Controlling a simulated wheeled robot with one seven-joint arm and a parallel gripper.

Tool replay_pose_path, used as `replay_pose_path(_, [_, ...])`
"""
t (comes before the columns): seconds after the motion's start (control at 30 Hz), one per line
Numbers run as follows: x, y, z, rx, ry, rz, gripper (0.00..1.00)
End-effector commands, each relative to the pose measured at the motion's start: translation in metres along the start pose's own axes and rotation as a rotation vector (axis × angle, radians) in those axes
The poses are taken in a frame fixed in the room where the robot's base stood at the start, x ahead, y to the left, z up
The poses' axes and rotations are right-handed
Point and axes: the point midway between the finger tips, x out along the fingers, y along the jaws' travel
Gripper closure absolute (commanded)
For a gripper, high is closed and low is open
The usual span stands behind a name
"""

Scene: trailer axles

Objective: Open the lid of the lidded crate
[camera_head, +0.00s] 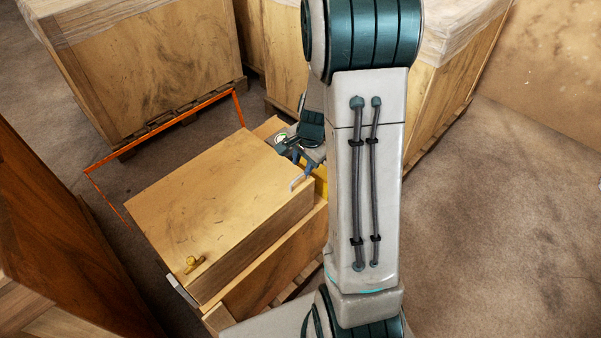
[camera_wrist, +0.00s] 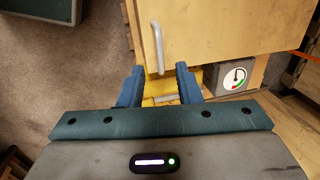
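The lidded crate (camera_head: 262,286) is a wooden box at the left centre of the head view. Its thick wooden lid (camera_head: 215,200) lies on top and looks closed. A grey bar handle (camera_head: 299,182) sits at the lid's right edge; it also shows in the wrist view (camera_wrist: 157,45). My gripper (camera_head: 306,163) is at the crate's far right corner, close to this handle. In the wrist view my gripper (camera_wrist: 160,68) has its two blue fingers apart. The handle's near end appears between the fingertips; I cannot tell whether it touches them.
Large wrapped crates (camera_head: 150,70) stand behind. Floor on the right (camera_head: 500,220) is clear.

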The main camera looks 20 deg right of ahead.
Motion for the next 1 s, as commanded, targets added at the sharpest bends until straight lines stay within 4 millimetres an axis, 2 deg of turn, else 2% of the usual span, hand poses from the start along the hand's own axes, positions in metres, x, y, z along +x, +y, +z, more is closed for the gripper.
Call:
replay_pose_path(0.1, [0.023,0.001,0.000,0.003,-0.002,0.002,0.69])
replay_pose_path(0.3, [0.043,0.000,0.000,0.001,-0.001,0.001,0.69])
replay_pose_path(0.7, [0.048,0.000,0.000,0.000,0.000,-0.001,0.69])
replay_pose_path(0.8, [0.048,0.000,0.000,0.000,0.000,-0.001,0.97])
replay_pose_path(0.83, [0.048,0.000,0.000,0.000,0.000,-0.001,1.00])
replay_pose_path(1.0, [0.047,0.000,0.000,0.000,0.000,0.000,1.00])
